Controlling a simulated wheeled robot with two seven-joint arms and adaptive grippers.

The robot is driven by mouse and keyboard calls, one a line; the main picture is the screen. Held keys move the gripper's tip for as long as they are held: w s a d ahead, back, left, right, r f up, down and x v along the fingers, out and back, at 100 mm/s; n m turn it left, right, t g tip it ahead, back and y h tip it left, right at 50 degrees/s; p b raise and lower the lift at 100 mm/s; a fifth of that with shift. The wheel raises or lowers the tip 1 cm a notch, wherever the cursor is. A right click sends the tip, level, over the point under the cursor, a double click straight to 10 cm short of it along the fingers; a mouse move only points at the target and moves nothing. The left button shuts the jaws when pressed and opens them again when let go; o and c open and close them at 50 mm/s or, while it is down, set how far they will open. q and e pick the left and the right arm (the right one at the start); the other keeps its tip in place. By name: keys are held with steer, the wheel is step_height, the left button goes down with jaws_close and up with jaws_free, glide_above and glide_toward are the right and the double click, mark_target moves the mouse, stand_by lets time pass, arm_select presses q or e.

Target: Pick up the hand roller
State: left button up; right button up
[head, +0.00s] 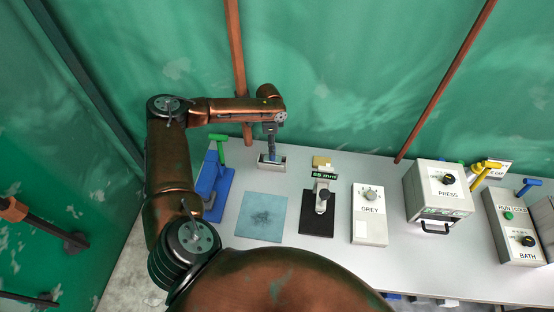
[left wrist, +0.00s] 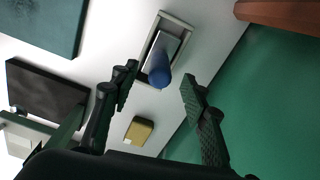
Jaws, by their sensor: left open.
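The hand roller (left wrist: 160,72) has a blue handle and sits in a small grey tray (left wrist: 176,17) in the left wrist view. In the head view the hand roller (head: 272,150) stands in the tray (head: 272,166) near the table's back edge, its top partly hidden by my gripper. My left gripper (head: 271,130) is above it, pointing down. In the left wrist view my left gripper (left wrist: 160,76) is open, with one finger on each side of the blue handle. I cannot tell whether either finger touches it. My right gripper is not in view.
A blue block with a green handle (head: 218,185) stands left of the tray. A blue-grey sheet (head: 262,215) lies in front. A black-based gauge (head: 318,212), yellow block (head: 321,161), GREY box (head: 370,215), PRESS box (head: 437,190) and BATH box (head: 512,225) stand rightward. Green walls close behind.

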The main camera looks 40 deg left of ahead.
arm_select(q)
steer(key=shift+s+a+f, duration=0.1)
steer(key=shift+s+f, duration=0.1)
steer(key=shift+f, duration=0.95)
steer(key=f, duration=0.1)
steer(key=f+p, duration=0.1)
steer(key=f, duration=0.3)
steer(key=shift+w+p, duration=0.25)
steer(key=shift+p, duration=0.1)
steer(key=shift+f, duration=0.3)
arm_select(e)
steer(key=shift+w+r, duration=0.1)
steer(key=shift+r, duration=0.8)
arm_select(q)
steer(key=shift+c, duration=0.6)
steer(key=c, duration=0.8)
jaws_close()
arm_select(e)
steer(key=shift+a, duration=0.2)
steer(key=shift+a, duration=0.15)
